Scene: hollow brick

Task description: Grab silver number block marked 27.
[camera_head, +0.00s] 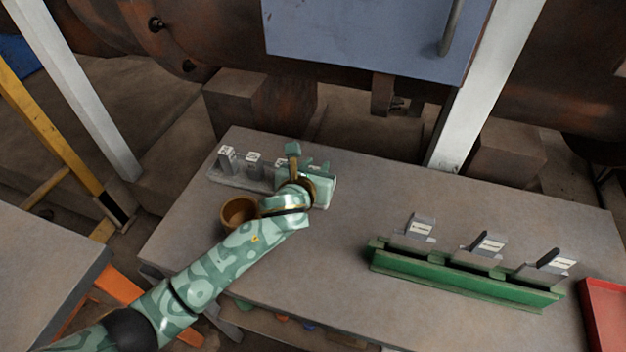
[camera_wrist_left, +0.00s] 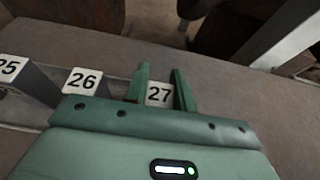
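The silver number block marked 27 (camera_wrist_left: 159,94) shows in the left wrist view between the two fingers of my left gripper (camera_wrist_left: 160,85). The fingers stand apart on either side of it, and I cannot tell whether they touch it. Block 26 (camera_wrist_left: 82,81) and block 25 (camera_wrist_left: 22,76) stand to its left in the same row. In the head view my left gripper (camera_head: 300,165) is over the right part of the grey block rack (camera_head: 236,182), and my arm hides part of it. My right gripper is not in view.
A brown bowl (camera_head: 238,212) stands beside my left forearm on the grey table (camera_head: 330,245). A green rack (camera_head: 455,275) with several card-bearing grey blocks stands to the right. A red tray (camera_head: 606,312) is at the right edge. The table's middle is clear.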

